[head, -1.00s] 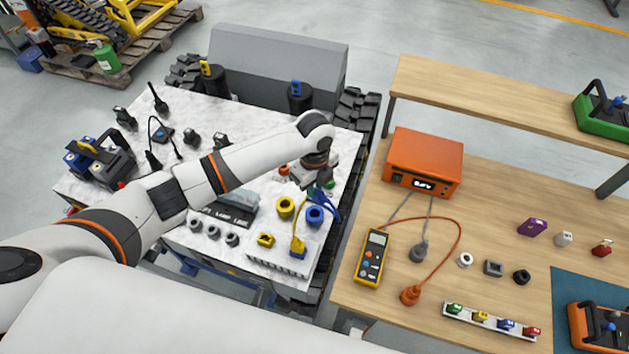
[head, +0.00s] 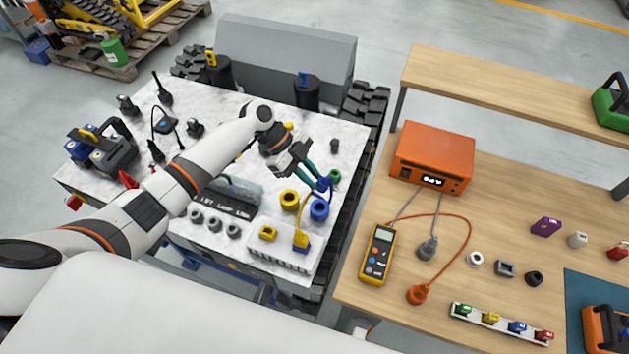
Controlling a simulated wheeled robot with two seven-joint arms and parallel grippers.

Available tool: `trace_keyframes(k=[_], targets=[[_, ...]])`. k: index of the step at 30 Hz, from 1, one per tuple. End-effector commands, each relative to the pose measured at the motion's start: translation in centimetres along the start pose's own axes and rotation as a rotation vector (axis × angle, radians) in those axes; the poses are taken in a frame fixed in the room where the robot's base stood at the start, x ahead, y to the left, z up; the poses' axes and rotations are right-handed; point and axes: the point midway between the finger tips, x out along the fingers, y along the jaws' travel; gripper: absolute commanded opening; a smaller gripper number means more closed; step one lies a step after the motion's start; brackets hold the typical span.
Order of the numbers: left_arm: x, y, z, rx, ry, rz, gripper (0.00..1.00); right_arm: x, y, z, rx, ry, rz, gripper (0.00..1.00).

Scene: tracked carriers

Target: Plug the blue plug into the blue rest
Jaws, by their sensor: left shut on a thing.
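My left gripper (head: 314,179) has green fingers and is shut on the blue plug (head: 324,184), above the right part of the marble-topped carrier. The blue rest (head: 319,211) looks like a short round blue socket just below the plug in the picture. The plug appears apart from it, but the exact gap is hard to tell. A yellow round rest (head: 289,199) is to its left. My right gripper is not in view.
A yellow plug (head: 300,238) with a cable stands on a white ribbed strip (head: 265,258) nearby. A small green ring (head: 335,176) is close to the gripper's right. A wooden bench (head: 380,298) with an orange box (head: 433,155) stands right of the carrier.

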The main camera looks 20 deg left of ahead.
Motion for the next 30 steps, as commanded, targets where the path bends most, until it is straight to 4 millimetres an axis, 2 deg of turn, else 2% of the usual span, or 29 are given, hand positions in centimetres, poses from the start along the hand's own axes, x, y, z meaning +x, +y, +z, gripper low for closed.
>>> trace_keyframes(k=[1,13,24,30], targets=[[0.4,-0.1,-0.6,-0.020,-0.037,0.009,0.00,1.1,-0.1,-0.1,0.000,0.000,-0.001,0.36],[0.0,-0.3,-1.5,-0.148,-0.321,0.084,0.00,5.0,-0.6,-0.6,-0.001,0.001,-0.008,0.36],[2.7,-0.4,-3.8,-0.141,-0.310,0.080,0.00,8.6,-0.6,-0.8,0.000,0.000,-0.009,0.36],[3.6,-0.5,-4.6,-0.140,-0.309,0.080,0.00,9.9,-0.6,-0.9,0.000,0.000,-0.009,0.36]])
